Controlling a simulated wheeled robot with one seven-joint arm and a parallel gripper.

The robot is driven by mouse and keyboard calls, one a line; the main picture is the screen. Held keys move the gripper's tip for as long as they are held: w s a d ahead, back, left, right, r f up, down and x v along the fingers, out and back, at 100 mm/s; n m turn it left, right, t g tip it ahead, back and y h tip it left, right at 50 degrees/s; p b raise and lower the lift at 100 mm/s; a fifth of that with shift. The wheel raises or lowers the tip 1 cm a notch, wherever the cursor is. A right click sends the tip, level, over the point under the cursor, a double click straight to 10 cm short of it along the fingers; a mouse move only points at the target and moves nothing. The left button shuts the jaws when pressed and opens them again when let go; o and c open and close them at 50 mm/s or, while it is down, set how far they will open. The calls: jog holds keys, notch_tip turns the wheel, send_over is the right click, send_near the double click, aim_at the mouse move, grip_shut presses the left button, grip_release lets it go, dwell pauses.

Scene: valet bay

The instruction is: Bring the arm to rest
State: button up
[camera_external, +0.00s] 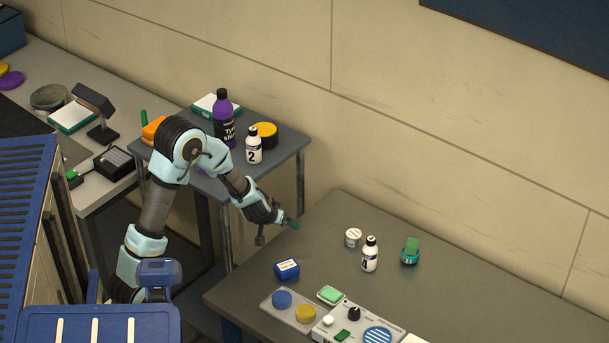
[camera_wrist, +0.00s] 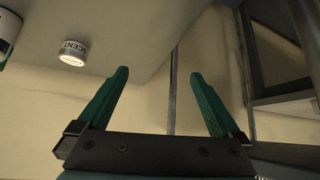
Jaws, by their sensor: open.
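My gripper (camera_wrist: 162,92) shows in the wrist view with its two green fingers spread wide and nothing between them. In the external view my gripper (camera_external: 292,223) hangs at the end of my bent arm, near the left edge of the grey table (camera_external: 440,243). It appears to be above or beside that edge; its exact height I cannot tell. It is apart from the objects on the table.
On the grey table are a small white tub (camera_external: 353,238), a white bottle (camera_external: 370,254), a green item (camera_external: 410,252) and a blue box (camera_external: 287,268). A smaller table (camera_external: 285,157) behind my arm holds a purple bottle (camera_external: 223,120) and white bottle 2 (camera_external: 254,147).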

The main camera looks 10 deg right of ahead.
jog(key=s+a+f+n+g+y+b, duration=0.1)
jog(key=s+a, duration=0.1)
jog(key=a, duration=1)
jog(key=s+a+n+g+y+b, duration=0.1)
jog(key=s+a+n+g+b, duration=0.1)
jog(key=a, duration=1)
jog(key=s+a+f+n+g+y+b, duration=0.1)
jog(key=s+a+g+y+b, duration=0.1)
jog(key=a, duration=1)
jog(key=shift+s+a+f+n, duration=0.15)
jog(key=shift+s+f+n, duration=0.15)
jog(key=shift+s, duration=0.15)
